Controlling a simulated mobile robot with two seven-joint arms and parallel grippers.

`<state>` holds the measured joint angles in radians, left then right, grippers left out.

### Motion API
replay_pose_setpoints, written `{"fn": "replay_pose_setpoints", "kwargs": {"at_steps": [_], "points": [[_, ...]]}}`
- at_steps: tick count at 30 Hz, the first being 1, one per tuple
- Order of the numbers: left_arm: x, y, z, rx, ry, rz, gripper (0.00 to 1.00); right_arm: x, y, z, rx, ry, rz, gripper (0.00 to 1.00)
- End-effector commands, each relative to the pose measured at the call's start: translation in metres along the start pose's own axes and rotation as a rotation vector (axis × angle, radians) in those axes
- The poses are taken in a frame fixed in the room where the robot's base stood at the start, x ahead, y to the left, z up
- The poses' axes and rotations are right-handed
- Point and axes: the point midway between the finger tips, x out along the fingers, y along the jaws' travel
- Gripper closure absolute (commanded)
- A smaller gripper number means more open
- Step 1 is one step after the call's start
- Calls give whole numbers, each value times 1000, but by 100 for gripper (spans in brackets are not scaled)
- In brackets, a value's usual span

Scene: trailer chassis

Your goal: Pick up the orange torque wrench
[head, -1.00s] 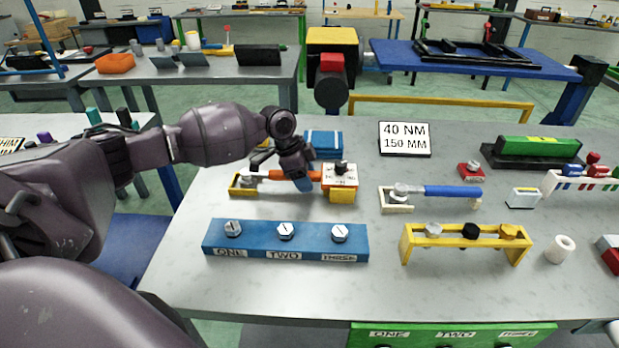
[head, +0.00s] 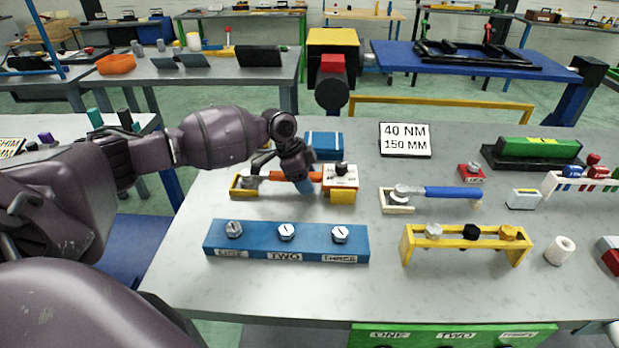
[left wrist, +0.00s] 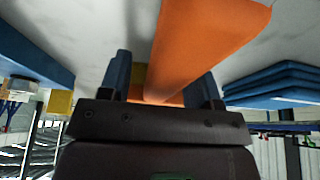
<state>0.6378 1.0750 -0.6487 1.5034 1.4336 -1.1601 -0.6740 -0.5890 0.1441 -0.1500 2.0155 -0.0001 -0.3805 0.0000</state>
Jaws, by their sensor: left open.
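The orange torque wrench (head: 276,175) lies across a yellow rest (head: 240,190) on the grey table, its right end at a white-topped yellow block (head: 341,179). My left gripper (head: 305,187) is over the middle of the wrench and hides part of its handle. In the left wrist view the orange handle (left wrist: 205,40) passes between the two blue fingers of my left gripper (left wrist: 163,78), which stand apart on either side of it. I cannot tell whether either finger touches it. My right gripper is not in view.
A blue block (head: 285,240) with several bolts stands in front. A blue-handled wrench (head: 452,192) and a yellow bolt rack (head: 467,240) are to the right. A blue case (head: 325,143) lies behind my gripper, and a sign reads 40 NM, 150 MM (head: 404,139).

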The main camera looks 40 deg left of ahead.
Motion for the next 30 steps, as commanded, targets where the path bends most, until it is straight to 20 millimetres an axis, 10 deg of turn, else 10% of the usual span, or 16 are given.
{"fn": "replay_pose_setpoints", "kwargs": {"at_steps": [13,30], "points": [[0,0,0,0,0,0,100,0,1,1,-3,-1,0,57],[-35,-1,-15,3,4,-6,100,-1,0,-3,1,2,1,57]]}}
